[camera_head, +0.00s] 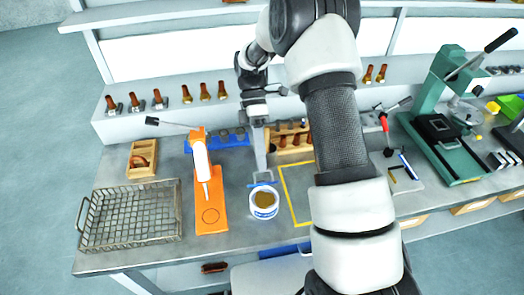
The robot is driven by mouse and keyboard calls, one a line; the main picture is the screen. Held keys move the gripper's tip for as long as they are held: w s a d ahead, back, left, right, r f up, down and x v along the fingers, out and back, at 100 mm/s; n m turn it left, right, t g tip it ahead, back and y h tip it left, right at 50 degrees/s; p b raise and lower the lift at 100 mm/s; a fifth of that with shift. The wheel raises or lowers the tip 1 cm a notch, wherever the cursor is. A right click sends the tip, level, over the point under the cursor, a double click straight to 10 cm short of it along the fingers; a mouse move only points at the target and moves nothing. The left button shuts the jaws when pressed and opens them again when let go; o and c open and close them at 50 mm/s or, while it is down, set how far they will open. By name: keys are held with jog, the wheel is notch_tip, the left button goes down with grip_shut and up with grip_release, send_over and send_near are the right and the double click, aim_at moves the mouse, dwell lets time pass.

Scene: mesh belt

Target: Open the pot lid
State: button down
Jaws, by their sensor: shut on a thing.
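A small white pot (264,212) with a blue label stands on the grey bench near its front middle. Its mouth is uncovered and brown contents show inside. My gripper (261,179) points down at the pot's back rim. It is shut on a thin blue-edged piece (263,184), which looks like the pot lid seen nearly edge-on, raised at the back of the mouth. I cannot tell whether the lid still touches the pot. The fingertips are small and partly blend with the lid.
An orange stand (212,217) with a white dispenser is left of the pot, and a wire mesh basket (130,236) lies further left. A yellow outlined square (289,197) is right of the pot, partly behind my arm. A green press (445,125) stands at the right.

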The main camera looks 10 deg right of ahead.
jog(key=shift+w+f+g, duration=0.25)
jog(key=shift+w+g, duration=0.6)
jog(key=shift+g, duration=0.2)
jog(key=shift+w+f+g, duration=0.2)
jog(key=shift+w+g, duration=0.6)
jog(key=shift+g, duration=0.25)
